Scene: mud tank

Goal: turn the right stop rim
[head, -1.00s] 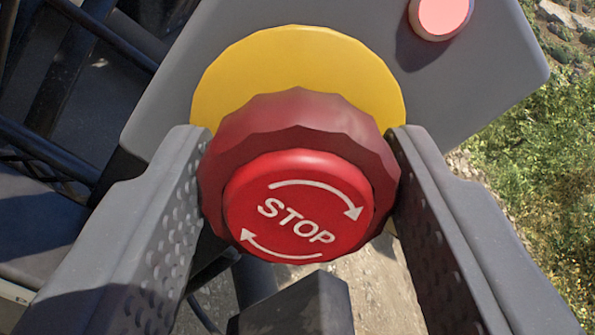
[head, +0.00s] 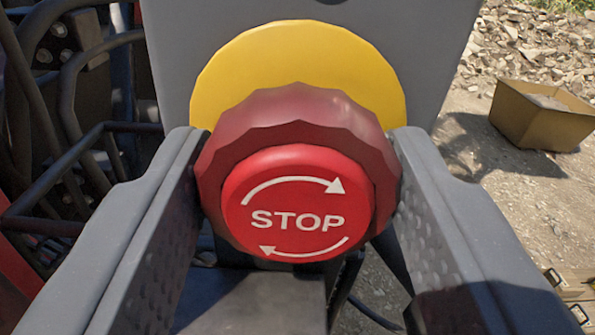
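The stop button faces me in the middle of the head view. Its red cap (head: 298,200) has white STOP lettering, now level, and two curved arrows. A dark red scalloped rim (head: 298,108) surrounds the cap. A yellow disc (head: 298,50) sits behind the rim on a grey panel (head: 440,60). My gripper (head: 297,134) has one finger on each side of the rim, both against it, and is shut on it. The fingers hide the outer sides of the rim. I cannot tell from the picture whether this is the right one of several stops.
Dark bars and hoses (head: 75,130) crowd the left side. A yellow-brown bin (head: 543,115) stands on the ground at the right, with a rock pile (head: 540,45) behind it. Another yellowish box (head: 570,285) shows at the lower right corner.

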